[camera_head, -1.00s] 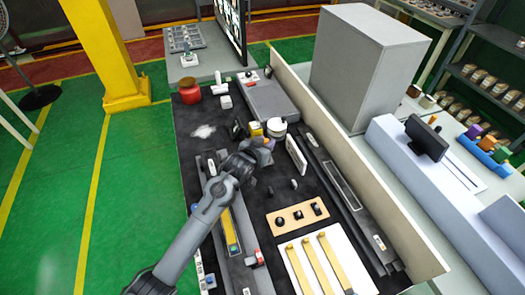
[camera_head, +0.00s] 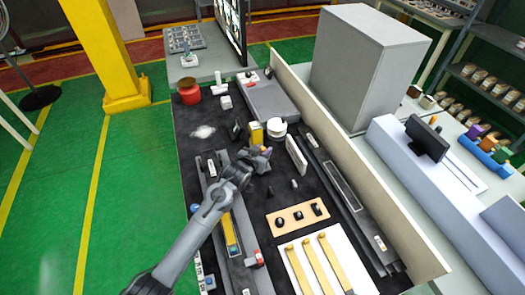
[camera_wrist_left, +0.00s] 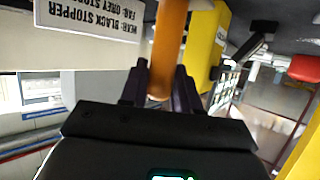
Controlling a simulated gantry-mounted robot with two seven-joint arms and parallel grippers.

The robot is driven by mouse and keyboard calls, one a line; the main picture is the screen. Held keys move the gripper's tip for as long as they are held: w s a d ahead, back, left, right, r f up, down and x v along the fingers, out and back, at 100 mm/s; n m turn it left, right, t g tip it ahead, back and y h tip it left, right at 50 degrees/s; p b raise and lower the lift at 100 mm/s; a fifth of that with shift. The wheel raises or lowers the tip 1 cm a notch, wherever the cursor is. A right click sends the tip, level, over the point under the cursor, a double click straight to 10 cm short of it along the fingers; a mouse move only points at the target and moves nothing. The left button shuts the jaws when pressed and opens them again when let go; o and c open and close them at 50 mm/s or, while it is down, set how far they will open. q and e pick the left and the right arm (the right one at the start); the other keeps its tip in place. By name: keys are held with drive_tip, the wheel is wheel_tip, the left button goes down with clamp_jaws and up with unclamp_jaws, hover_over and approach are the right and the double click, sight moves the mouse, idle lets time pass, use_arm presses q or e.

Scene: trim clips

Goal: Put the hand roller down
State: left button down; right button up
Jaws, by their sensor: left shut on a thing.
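My left gripper (camera_head: 261,158) is over the middle of the dark bench mat. In the left wrist view its two dark fingers (camera_wrist_left: 158,88) are shut on an orange cylindrical handle, which I take to be the hand roller (camera_wrist_left: 168,45). The handle points away from the gripper, and its far end is cut off by the top of that view. In the head view the gripper mostly hides the roller, and I cannot tell if it touches the mat. My right gripper is not in view.
A yellow box (camera_head: 256,132) and a white round item (camera_head: 277,128) stand just beyond the gripper. A white sign plate (camera_head: 297,157) stands to its right. A wooden block with black parts (camera_head: 297,217) and a white board with yellow strips (camera_head: 320,262) lie nearer. A red pot (camera_head: 190,93) is far left.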

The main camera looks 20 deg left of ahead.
use_arm(q)
drive_tip(key=shift+a+f, duration=0.1)
drive_tip(key=shift+f, duration=0.6)
drive_tip(key=c, duration=1.1)
unclamp_jaws()
drive_tip(key=shift+f, duration=0.1)
drive_tip(key=shift+c, duration=0.2)
drive_tip(key=o, duration=0.3)
drive_tip(key=shift+s+d, duration=0.2)
drive_tip(key=shift+o, duration=0.2)
drive_tip(key=shift+w+a+r, duration=0.15)
drive_tip(key=shift+w+r, duration=0.05)
drive_tip(key=shift+r, duration=0.55)
drive_tip(key=shift+s+r, duration=0.2)
drive_tip(key=shift+s, duration=0.1)
drive_tip(key=p+v, duration=0.1)
drive_tip(key=v, duration=1)
drive_tip(key=shift+s+r, duration=0.15)
